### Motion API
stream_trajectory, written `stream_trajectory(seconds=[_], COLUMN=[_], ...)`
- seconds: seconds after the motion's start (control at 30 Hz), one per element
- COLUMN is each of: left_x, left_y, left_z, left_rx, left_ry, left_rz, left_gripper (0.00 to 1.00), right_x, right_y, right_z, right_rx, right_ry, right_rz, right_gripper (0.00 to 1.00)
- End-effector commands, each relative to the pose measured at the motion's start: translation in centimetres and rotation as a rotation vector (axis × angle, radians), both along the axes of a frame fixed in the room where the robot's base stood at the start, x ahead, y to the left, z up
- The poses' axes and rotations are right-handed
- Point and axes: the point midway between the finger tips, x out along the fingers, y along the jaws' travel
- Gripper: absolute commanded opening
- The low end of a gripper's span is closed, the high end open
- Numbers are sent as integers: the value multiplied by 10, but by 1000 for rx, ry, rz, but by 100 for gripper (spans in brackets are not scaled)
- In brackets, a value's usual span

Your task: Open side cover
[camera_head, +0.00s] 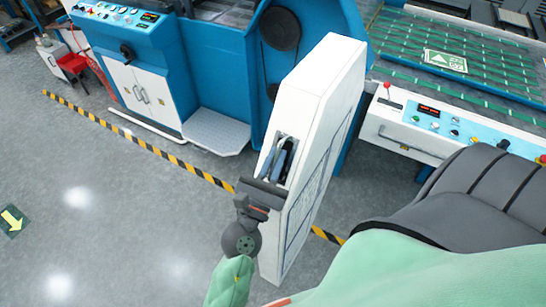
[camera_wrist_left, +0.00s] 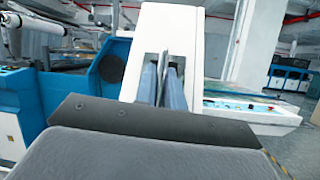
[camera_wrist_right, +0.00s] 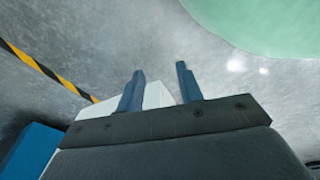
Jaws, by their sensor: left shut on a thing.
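The side cover (camera_head: 318,110) is a tall white panel in the middle of the head view. It stands angled out from the blue machine, whose side shows dark round wheels. My left gripper (camera_head: 279,163) has its blue fingers in the recess on the cover's narrow edge, shut on the handle there. The handle itself is mostly hidden by the fingers. In the left wrist view the fingers (camera_wrist_left: 163,85) are close together against the white cover (camera_wrist_left: 168,28). My right gripper (camera_wrist_right: 160,88) shows only in its wrist view, fingers apart and empty, with a white surface behind.
The blue machine (camera_head: 215,75) stands behind the cover, with a grey step plate (camera_head: 215,132) at its foot. A yellow-black floor stripe (camera_head: 150,147) runs past the cover. A control panel (camera_head: 450,125) is at right.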

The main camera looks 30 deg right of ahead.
Motion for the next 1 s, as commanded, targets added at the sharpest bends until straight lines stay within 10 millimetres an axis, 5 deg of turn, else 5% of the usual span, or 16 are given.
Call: stream_trajectory(seconds=[0.13,0.17,0.27,0.7,1.0], left_x=[0,0,0,-5,-25], left_y=[0,0,0,8,38], left_z=[2,2,1,-7,-22], left_rx=[-2,-2,-2,0,0], left_ry=[0,0,-1,0,0], left_rz=[-1,-1,0,0,0], left_gripper=[0,15,32,32,32], right_x=[2,2,2,2,33], right_y=[-1,-1,-1,0,20], right_z=[1,1,1,-4,25], right_rx=[-1,-1,-1,-1,14], right_ry=[-2,-2,-2,6,7], right_rz=[0,0,0,0,-7], right_gripper=[36,36,36,36,36])
